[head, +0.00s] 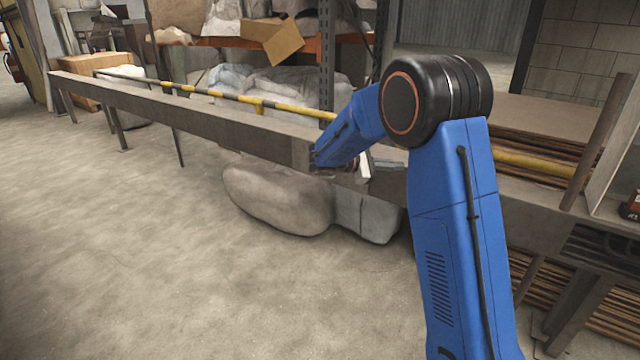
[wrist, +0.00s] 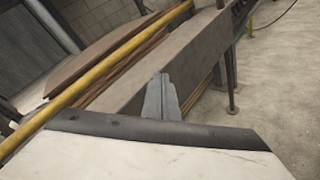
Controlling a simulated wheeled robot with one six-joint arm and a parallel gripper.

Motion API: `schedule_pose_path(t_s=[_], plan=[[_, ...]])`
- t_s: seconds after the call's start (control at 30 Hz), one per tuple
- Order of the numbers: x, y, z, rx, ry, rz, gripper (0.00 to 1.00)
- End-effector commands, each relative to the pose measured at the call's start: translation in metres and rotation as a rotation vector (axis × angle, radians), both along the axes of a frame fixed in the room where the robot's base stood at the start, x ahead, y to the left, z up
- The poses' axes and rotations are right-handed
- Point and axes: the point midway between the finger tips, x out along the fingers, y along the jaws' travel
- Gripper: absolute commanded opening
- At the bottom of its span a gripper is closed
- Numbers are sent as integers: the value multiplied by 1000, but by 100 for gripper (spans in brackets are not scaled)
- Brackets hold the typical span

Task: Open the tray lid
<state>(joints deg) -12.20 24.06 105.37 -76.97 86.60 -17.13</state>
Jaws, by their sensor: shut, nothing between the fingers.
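I cannot make out a tray or a tray lid in either view. My gripper (wrist: 161,80) shows in the wrist view as a narrow grey pair of fingers, shut and empty. It points toward a long grey beam (wrist: 150,65), and I cannot tell whether they touch. A pale surface with a dark edge fills the bottom of the wrist view; it looks like part of my own wrist. In the head view my arm ends by the long beam (head: 190,115), and its links hide most of the gripper.
A yellow pipe (head: 215,93) runs along the beam, and also shows in the wrist view (wrist: 90,85). Grey sacks (head: 285,200) lie under the beam. Stacked boards (head: 535,130) are at right. A shelf with a cardboard box (head: 272,40) stands behind. The floor at left is clear.

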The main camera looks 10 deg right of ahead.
Motion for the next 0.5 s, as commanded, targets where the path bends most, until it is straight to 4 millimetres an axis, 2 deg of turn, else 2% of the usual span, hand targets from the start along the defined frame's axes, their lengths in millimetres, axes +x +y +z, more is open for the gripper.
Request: schedule_pose_path(t_s=[0.03, 0.2, 0.5], plan=[[16, 6, -9, -39, 18, 19, 0], [66, 27, -29, -176, 67, 86, 0], [145, 78, -81, -418, 134, 206, 0]])
